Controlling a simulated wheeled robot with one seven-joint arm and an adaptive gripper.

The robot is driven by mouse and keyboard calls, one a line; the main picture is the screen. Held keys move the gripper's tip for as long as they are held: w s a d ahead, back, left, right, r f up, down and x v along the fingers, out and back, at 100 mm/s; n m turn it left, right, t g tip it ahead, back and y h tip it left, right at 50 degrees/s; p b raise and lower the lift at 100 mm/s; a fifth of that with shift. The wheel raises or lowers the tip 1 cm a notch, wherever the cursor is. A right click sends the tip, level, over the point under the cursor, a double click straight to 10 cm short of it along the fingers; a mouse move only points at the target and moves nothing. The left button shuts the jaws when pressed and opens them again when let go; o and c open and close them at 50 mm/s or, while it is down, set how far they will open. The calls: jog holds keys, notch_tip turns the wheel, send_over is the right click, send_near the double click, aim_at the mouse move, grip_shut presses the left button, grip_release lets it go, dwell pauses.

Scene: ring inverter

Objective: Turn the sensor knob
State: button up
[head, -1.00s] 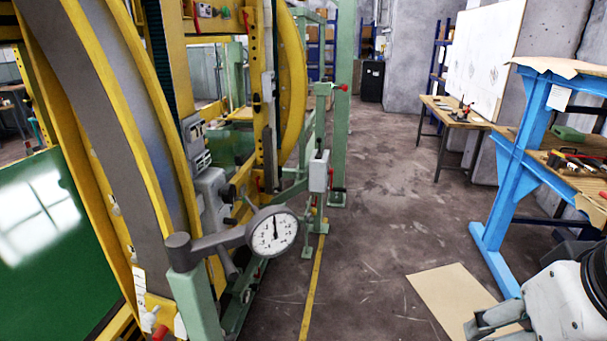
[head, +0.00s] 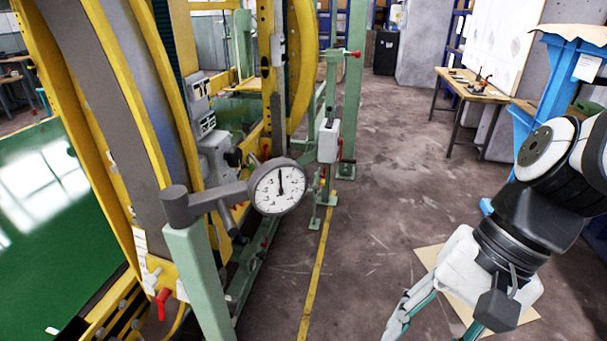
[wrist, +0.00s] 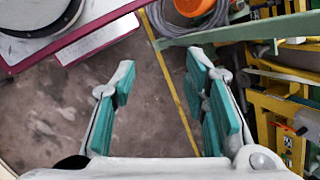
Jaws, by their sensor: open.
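A round white dial gauge (head: 279,190) with a black needle is fixed by a grey arm to a dark grey cylindrical knob-like hub (head: 177,206). The hub sits on top of a pale green post (head: 200,270) in front of the yellow ring machine. I cannot tell for sure which part is the sensor knob. My gripper (head: 432,322) is low at the right of the head view, well apart from the dial. In the wrist view my gripper (wrist: 160,72) is open and empty, its teal-padded fingers spread over bare floor.
The yellow ring frame (head: 105,110) and green panel (head: 50,210) fill the left. A light switch box (head: 328,141) hangs on a green frame behind the dial. The aisle floor (head: 375,190) is clear. An orange object (wrist: 195,6) shows in the wrist view.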

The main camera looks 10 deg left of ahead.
jog(key=w+a+f+m+g+y+b, duration=0.4)
jog(key=w+a+f+m+y, duration=0.25)
jog(key=a+f+m, duration=0.3)
jog(key=m+t+y+b, duration=0.35)
jog(key=m+y, duration=0.35)
jog(key=m, duration=0.3)
send_near(237, 307)
jog(key=a, duration=0.6)
jog(key=s+a+b, duration=0.1)
jog(key=a, duration=0.2)
jog(key=shift+f, duration=0.3)
jog(key=shift+c, duration=0.2)
jog(key=c, duration=0.8)
